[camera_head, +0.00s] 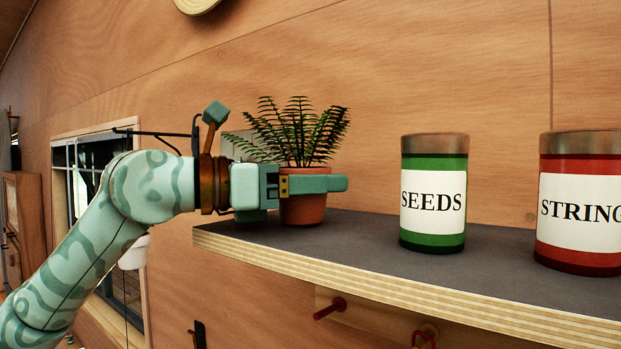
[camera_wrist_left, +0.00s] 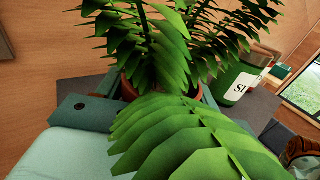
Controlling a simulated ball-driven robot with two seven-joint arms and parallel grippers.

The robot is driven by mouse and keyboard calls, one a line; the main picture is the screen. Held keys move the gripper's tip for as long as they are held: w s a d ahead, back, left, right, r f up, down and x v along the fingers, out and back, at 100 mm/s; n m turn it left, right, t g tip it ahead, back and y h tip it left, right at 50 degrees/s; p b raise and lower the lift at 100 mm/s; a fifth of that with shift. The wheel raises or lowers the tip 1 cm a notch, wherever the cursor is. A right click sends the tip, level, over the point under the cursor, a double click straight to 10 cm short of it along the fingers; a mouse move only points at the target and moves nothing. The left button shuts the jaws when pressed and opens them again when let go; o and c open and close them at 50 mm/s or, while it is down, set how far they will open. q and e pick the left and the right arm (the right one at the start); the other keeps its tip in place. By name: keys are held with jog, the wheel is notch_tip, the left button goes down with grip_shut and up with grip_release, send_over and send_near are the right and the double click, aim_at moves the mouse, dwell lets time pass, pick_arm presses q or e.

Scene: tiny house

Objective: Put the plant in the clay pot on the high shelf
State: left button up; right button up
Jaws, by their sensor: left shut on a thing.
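The fern plant (camera_head: 297,135) stands upright in a small clay pot (camera_head: 303,210) at the left end of the high shelf (camera_head: 345,228). My left gripper (camera_head: 310,185) is shut on the clay pot, coming from the left, with a finger across its front. The pot's base is at about the level of the shelf top; I cannot tell whether it touches. In the left wrist view the fern leaves (camera_wrist_left: 165,130) hide most of the pot, and its rim (camera_wrist_left: 130,92) shows between the fingers. My right gripper is not in view.
A green SEEDS tin (camera_head: 434,192) stands on the shelf right of the plant, with a gap between. A red STRING tin (camera_head: 580,205) stands farther right. Red pegs (camera_head: 330,308) stick out below the shelf. A window (camera_head: 95,180) is at the left.

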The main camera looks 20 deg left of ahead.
pick_arm(q)
jog(key=shift+f, duration=0.2)
jog(key=o, duration=0.9)
jog(key=shift+d, duration=0.1)
jog(key=shift+o, duration=0.7)
jog(key=shift+w, duration=0.1)
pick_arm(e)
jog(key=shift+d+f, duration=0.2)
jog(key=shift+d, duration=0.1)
pick_arm(q)
jog(key=shift+r, duration=0.2)
jog(key=shift+a, duration=0.25)
jog(key=b+v, duration=0.4)
jog(key=v, duration=0.6)
jog(key=shift+s+a+b, duration=0.25)
jog(key=shift+s+b, duration=0.05)
jog(key=shift+s+a, duration=0.3)
jog(key=shift+s, duration=0.05)
jog(key=shift+r, duration=0.1)
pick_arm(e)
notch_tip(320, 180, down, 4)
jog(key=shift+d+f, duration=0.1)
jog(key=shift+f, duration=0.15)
